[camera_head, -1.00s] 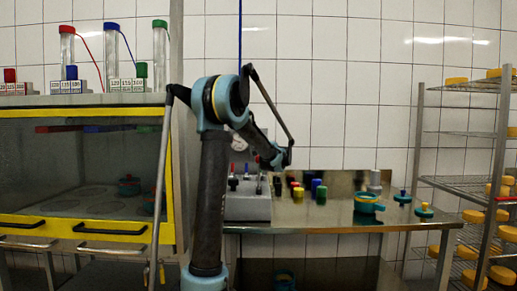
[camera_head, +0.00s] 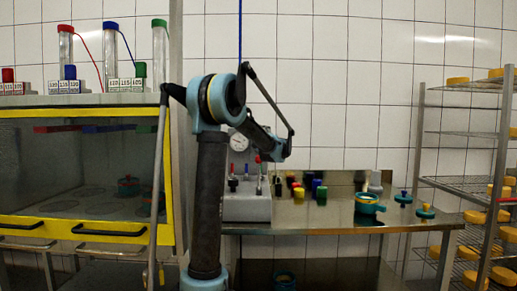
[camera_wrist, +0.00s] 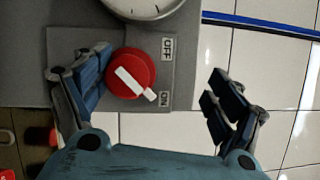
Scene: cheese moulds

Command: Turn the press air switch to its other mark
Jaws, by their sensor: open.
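The press air switch is a round red knob (camera_wrist: 131,73) with a white pointer bar, on a grey panel in the wrist view. The bar slants down to the right, and its small end lies by the ON mark (camera_wrist: 165,98). The OFF mark (camera_wrist: 168,48) is above ON. My gripper (camera_wrist: 155,92) is open, with the knob between its fingers, close to the left finger; I cannot tell whether they touch. In the head view my arm's end is in front of the grey press (camera_head: 246,208), and the knob cannot be made out.
A pressure gauge (camera_wrist: 145,6) is just above the knob. Small coloured levers stand on the press. Several coloured blocks and a teal mould (camera_head: 369,204) stand on the steel table (camera_head: 335,218). A yellow-framed cabinet (camera_head: 88,235) is left, a cheese rack (camera_head: 457,183) right.

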